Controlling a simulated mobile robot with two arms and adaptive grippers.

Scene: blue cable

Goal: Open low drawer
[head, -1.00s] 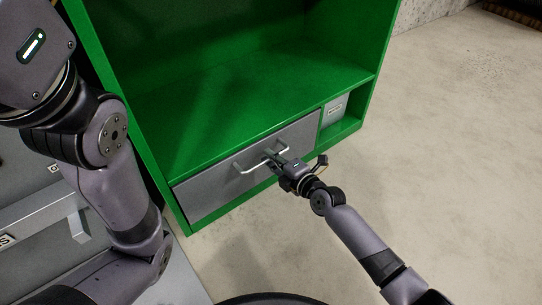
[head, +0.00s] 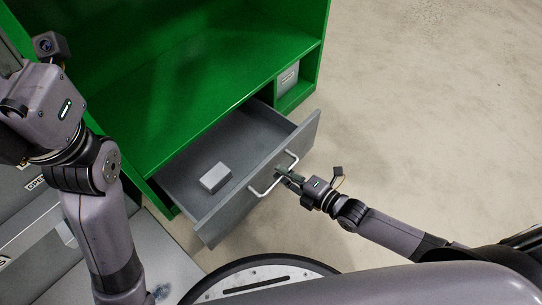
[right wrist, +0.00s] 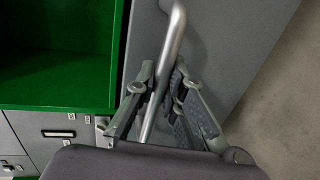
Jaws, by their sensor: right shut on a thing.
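The low grey drawer (head: 222,218) of the green cabinet (head: 196,123) stands pulled out in the head view, with its inside visible. A small light grey box (head: 215,178) lies on the drawer floor. My right gripper (head: 283,174) is shut on the drawer's silver bar handle (head: 262,191), near its right end. In the right wrist view the handle (right wrist: 174,35) passes between the fingers of my right gripper (right wrist: 162,100). My left arm is at the left of the head view, and its fingertips are not visible.
A small grey box (head: 288,77) sits in the cabinet's side cubby. Grey drawer units with labels (head: 22,215) stand at the left. Bare concrete floor (head: 430,110) is free to the right.

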